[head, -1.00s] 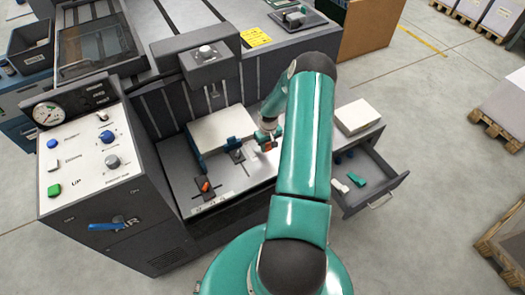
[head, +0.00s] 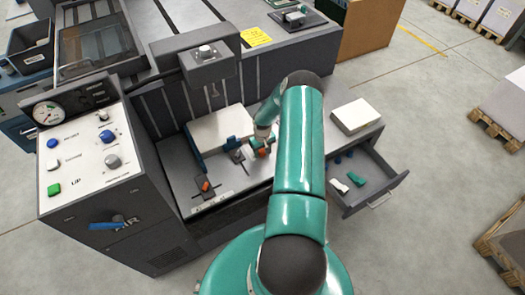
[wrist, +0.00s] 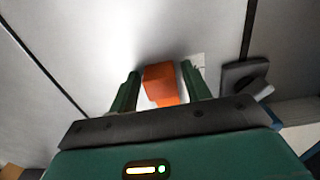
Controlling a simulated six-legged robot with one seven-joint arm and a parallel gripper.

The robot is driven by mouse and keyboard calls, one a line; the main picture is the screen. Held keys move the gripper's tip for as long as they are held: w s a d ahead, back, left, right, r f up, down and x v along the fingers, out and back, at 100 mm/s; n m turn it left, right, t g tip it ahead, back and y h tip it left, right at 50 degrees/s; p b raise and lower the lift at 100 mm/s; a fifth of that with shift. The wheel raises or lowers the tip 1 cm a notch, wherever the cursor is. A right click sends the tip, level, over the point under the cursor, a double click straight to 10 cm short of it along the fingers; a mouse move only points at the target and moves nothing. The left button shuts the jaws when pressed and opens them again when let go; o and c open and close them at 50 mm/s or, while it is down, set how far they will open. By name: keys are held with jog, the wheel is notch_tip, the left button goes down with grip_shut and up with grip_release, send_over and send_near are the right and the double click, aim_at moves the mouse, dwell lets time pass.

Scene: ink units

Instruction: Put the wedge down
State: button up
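The wedge is an orange block (wrist: 162,84) between the two green fingers of my gripper (wrist: 161,72) in the wrist view. The fingers sit close on both its sides near the tips, and it appears held. In the head view the orange wedge (head: 262,153) shows at the end of my arm, over the press's grey shelf, just right of a small blue-and-dark fixture (head: 236,146). Whether its underside touches the shelf cannot be told.
A white-topped block (head: 218,129) lies behind. A dark clamp with an orange part (head: 204,187) sits to the left. An open drawer (head: 375,190) with small white and green pieces is at right, below a white stack (head: 354,116). The control panel (head: 88,152) stands at left.

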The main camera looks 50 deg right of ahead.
jog(key=shift+o, duration=0.2)
jog(key=shift+r, duration=0.1)
jog(key=w+a+r+h, duration=0.1)
jog(key=a+r, duration=0.2)
jog(key=r, duration=0.7)
jog(key=w+a+r+n, duration=0.1)
jog(key=w+a+r, duration=0.1)
jog(key=r, duration=0.8)
jog(key=w+a+r+h, duration=0.1)
jog(key=a+r, duration=0.2)
jog(key=r, duration=0.6)
jog(key=s+a+r+n+t, duration=0.1)
jog(key=a+r, duration=0.4)
jog(key=r, duration=0.2)
jog(key=s+a+r, duration=0.1)
jog(key=a+r, duration=0.4)
jog(key=r, duration=0.2)
jog(key=s+a+r+t, duration=0.3)
jog(key=s+a+r, duration=0.5)
jog(key=a+r, duration=0.35)
jog(key=s+a+r+n+t+y, duration=0.1)
jog(key=s+a+r+y, duration=0.1)
jog(key=s+a, duration=0.7)
jog(key=shift+s+r+n+t, duration=0.3)
jog(key=shift+s+r, duration=0.05)
jog(key=shift+s, duration=0.7)
jog(key=shift+a, duration=0.1)
